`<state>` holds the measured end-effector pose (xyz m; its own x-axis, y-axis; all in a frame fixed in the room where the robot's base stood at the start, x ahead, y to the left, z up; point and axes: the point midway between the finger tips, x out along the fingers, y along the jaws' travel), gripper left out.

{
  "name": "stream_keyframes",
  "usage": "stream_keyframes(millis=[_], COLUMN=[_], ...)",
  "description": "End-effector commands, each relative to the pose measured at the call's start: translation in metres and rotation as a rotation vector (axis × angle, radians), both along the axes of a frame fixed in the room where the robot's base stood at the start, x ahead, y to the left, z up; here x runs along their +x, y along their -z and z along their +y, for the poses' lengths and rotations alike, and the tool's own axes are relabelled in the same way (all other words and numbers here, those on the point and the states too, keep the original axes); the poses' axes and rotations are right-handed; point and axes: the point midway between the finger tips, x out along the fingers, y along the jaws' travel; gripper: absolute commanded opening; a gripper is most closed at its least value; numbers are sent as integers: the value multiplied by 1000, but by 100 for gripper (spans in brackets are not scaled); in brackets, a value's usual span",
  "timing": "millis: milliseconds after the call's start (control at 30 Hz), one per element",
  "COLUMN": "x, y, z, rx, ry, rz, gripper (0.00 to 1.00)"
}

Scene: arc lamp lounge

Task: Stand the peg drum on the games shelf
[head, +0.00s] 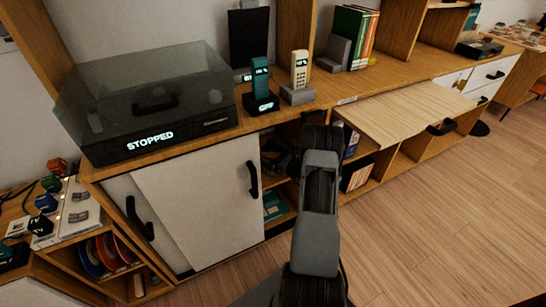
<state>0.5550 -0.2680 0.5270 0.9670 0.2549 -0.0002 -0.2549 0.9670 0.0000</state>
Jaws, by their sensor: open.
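I cannot pick out a peg drum with certainty. Small red, green and dark blue rounded pieces (50,184) stand at the far left, too small to identify. No shelf is clearly marked as the games shelf; open compartments (408,160) under the long wooden sideboard (395,78) hold some boxes and books, partly hidden by my arm. My arm rises from the bottom middle in front of these compartments. Its gripper does not show.
A smoky-lidded player (150,105) reading "STOPPED" sits on the left. Two handsets, teal (260,85) and cream (299,68), stand in docks beside it. A pale panel (405,112) juts out on the right. Floor at right is clear.

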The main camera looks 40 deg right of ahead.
Motion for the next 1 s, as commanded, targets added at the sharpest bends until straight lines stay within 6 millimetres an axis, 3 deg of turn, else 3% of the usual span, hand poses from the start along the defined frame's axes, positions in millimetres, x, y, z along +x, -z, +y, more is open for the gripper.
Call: stream_keyframes(millis=[167,700,1000], x=[-2,-92,-115], y=[-5,-4,-3], z=[-1,-25,-30], rx=[1,1,1], ry=[1,3,0], rz=[0,0,0], gripper=[100,100,100])
